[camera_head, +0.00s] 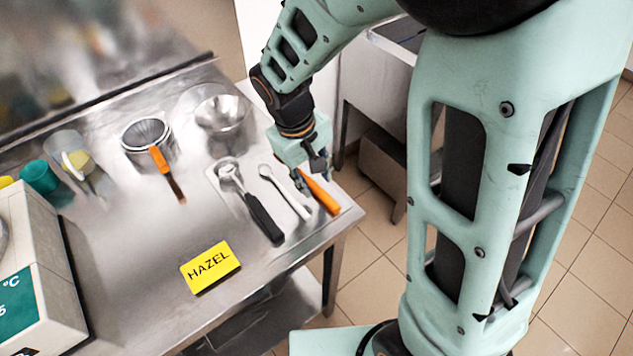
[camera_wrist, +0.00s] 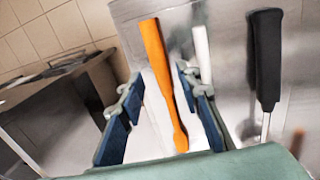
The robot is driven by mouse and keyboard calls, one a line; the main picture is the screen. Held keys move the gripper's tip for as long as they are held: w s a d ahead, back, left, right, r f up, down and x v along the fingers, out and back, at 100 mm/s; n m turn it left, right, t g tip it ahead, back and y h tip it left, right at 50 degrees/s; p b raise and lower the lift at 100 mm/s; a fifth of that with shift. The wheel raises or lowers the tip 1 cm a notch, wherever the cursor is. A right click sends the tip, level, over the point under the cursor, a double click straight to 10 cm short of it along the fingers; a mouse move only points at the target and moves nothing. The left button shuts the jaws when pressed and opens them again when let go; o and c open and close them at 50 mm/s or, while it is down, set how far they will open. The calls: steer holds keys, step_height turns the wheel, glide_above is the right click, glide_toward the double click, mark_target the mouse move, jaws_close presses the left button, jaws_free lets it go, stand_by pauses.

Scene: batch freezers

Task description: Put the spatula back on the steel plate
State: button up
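An orange spatula (camera_head: 322,196) lies near the right edge of the steel table, partly hidden by my gripper in the head view. The steel plate (camera_head: 250,180) is a thin bright sheet on the table. A black-handled scoop (camera_head: 262,218) and a white spoon (camera_head: 287,193) lie on it, left of the spatula. My gripper (camera_head: 309,183) is low over the spatula. In the wrist view my gripper (camera_wrist: 163,112) is open, with the spatula (camera_wrist: 158,65) showing between its fingers and a gap on both sides. I cannot tell whether the spatula rests on the plate.
A yellow HAZEL sign (camera_head: 210,267) lies near the front edge. A strainer (camera_head: 146,136) with an orange-handled tool, a steel bowl (camera_head: 222,110), a clear jug (camera_head: 70,152) and a green cup (camera_head: 39,177) stand further back. A white machine (camera_head: 40,270) stands at left.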

steer(key=v, duration=0.9)
steer(key=shift+r, duration=0.15)
